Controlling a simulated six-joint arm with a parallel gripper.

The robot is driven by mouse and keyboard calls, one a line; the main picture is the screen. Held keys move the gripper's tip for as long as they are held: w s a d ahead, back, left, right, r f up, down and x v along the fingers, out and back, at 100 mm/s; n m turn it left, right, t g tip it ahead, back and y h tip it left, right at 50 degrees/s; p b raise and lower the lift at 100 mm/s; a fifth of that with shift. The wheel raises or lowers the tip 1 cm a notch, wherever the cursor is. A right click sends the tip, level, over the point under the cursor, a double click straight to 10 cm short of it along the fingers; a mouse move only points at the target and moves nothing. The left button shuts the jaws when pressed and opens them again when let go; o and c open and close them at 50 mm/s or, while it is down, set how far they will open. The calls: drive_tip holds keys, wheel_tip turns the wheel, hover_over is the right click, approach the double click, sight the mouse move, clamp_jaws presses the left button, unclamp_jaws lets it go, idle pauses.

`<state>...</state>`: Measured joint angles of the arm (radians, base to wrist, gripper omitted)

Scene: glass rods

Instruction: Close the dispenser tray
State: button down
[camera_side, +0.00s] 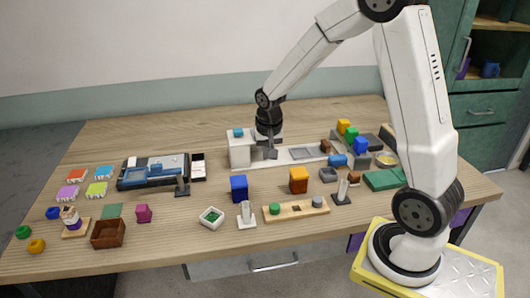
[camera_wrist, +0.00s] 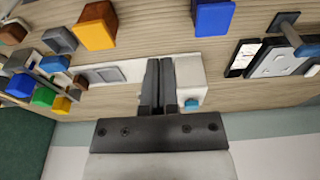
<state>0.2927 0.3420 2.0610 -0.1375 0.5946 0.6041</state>
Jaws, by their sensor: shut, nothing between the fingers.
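The white dispenser block (camera_side: 239,150) stands at the back middle of the table, with a blue button on top. It also shows in the wrist view (camera_wrist: 190,76). A long, low white piece, apparently its tray (camera_side: 286,158), extends right from the block and carries a grey recessed panel (camera_side: 309,152). The tray shows left of my fingers in the wrist view (camera_wrist: 131,71). My gripper (camera_side: 271,154) is shut and empty, pointing down close to the block's right side, over the tray's near end. The wrist view shows its fingers together (camera_wrist: 159,62); contact cannot be told.
A blue block (camera_side: 239,189) and an orange block (camera_side: 298,180) stand in front of the dispenser. Several coloured blocks crowd the tray's right end, including a blue one (camera_side: 337,160). A dark device (camera_side: 155,172) lies left.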

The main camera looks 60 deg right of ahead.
drive_tip(key=w+d+m+g, duration=0.1)
drive_tip(key=w+d+m, duration=0.3)
drive_tip(key=d, duration=0.6)
drive_tip(key=m+g+h, duration=0.1)
drive_tip(key=m+g, duration=0.2)
drive_tip(key=m, duration=1.1)
hover_over(316, 153)
drive_tip(key=s+d, duration=0.2)
drive_tip(key=f, duration=0.4)
drive_tip(key=shift+d+f, duration=0.2)
drive_tip(key=shift+f, duration=0.05)
drive_tip(key=shift+f, duration=0.2)
drive_tip(key=shift+x, duration=4.85)
drive_tip(key=shift+d, duration=0.1)
drive_tip(key=w+a, duration=0.5)
drive_tip(key=shift+w+a+r, duration=0.1)
drive_tip(key=shift+w+a, duration=0.1)
drive_tip(key=shift+a, duration=0.05)
